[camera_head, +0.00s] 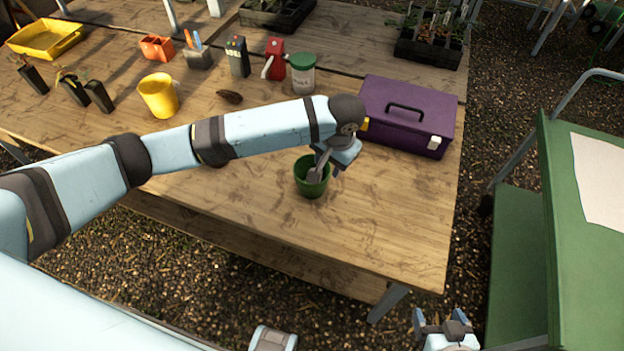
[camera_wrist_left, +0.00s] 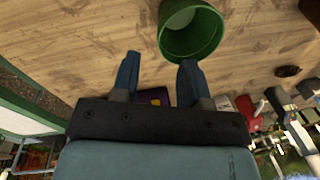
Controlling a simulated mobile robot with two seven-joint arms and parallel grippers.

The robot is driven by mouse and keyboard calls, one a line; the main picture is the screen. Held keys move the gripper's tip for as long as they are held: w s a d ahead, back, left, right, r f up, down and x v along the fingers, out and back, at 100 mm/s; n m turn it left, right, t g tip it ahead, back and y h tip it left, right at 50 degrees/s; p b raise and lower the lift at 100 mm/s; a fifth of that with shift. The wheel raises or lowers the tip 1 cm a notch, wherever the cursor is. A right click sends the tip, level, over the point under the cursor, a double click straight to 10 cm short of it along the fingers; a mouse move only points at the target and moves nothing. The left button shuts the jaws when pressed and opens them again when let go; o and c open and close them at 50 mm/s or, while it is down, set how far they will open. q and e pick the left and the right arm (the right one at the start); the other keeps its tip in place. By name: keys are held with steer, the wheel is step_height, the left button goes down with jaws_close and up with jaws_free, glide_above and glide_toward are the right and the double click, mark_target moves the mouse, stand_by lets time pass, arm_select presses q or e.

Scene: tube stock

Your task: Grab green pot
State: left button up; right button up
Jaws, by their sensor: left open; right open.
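The green pot (camera_head: 312,188) stands upright on the wooden table, near its front edge and left of the purple toolbox. It also shows at the top of the left wrist view (camera_wrist_left: 190,42). My left gripper (camera_head: 321,168) reaches down at the pot and is open. In the left wrist view its two fingers (camera_wrist_left: 158,66) are spread, and the right finger's tip overlaps the pot's rim. The other finger lies to the left, apart from the pot. I cannot tell whether any finger touches it. My right gripper (camera_head: 446,322) is open and empty at the bottom, off the table.
The purple toolbox (camera_head: 405,115) stands close right of my left gripper. A yellow mug (camera_head: 159,96), a white-and-green canister (camera_head: 302,76) and a red tool (camera_head: 275,60) stand farther back. A green cart (camera_head: 582,245) is at the right. The table in front of the pot is clear.

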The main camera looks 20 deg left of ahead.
mark_target(322, 183)
arm_select(q)
steer(key=f, duration=0.3)
steer(key=a+f, duration=0.1)
steer(key=f, duration=0.3)
steer(key=w+a+f, duration=0.1)
steer(key=f, duration=0.3)
steer(key=shift+p, duration=0.35)
jaws_close()
